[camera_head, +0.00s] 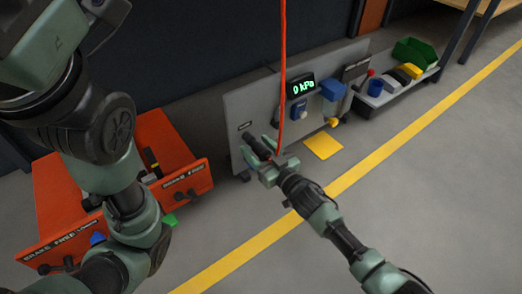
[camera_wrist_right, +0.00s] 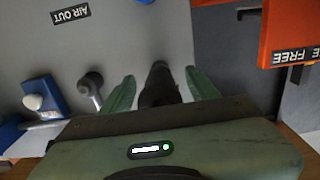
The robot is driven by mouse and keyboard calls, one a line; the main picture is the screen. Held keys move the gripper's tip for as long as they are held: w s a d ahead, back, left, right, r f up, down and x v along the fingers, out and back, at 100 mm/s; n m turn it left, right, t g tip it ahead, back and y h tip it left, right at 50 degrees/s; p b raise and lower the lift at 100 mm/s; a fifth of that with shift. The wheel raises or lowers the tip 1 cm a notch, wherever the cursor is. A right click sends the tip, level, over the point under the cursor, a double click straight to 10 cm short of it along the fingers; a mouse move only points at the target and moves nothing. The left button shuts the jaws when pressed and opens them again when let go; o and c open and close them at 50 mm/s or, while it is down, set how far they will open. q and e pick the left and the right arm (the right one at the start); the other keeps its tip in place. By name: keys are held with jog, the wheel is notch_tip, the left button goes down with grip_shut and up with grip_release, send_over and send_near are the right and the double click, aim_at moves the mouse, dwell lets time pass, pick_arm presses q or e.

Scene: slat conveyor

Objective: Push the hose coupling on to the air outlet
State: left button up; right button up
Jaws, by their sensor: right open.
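My right gripper (camera_head: 260,152) is in front of the left part of the grey panel (camera_head: 238,102), with its green fingers spread. A dark cylindrical piece (camera_head: 255,145), which looks like the hose coupling, lies between them. It also shows between the open fingers in the right wrist view (camera_wrist_right: 160,85). An orange hose (camera_head: 282,75) hangs from above and runs down to the gripper. The AIR OUT label (camera_wrist_right: 70,14) is on the panel. I cannot tell the air outlet from the dark piece, nor whether they are joined. My left arm fills the left; its gripper is not visible.
The display (camera_head: 302,87) on the panel reads 0 kPa. An orange case (camera_head: 185,187) marked BRAKE FREE stands left of the panel. A grey shelf with coloured bins (camera_head: 415,53) is at the right. A yellow line crosses the open grey floor.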

aim_at(269, 159)
dwell(0.3)
grip_shut()
jog(key=shift+p+v, duration=1.15)
jog(key=shift+v, duration=0.4)
jog(key=shift+p+v, duration=0.75)
jog(key=shift+v, duration=0.75)
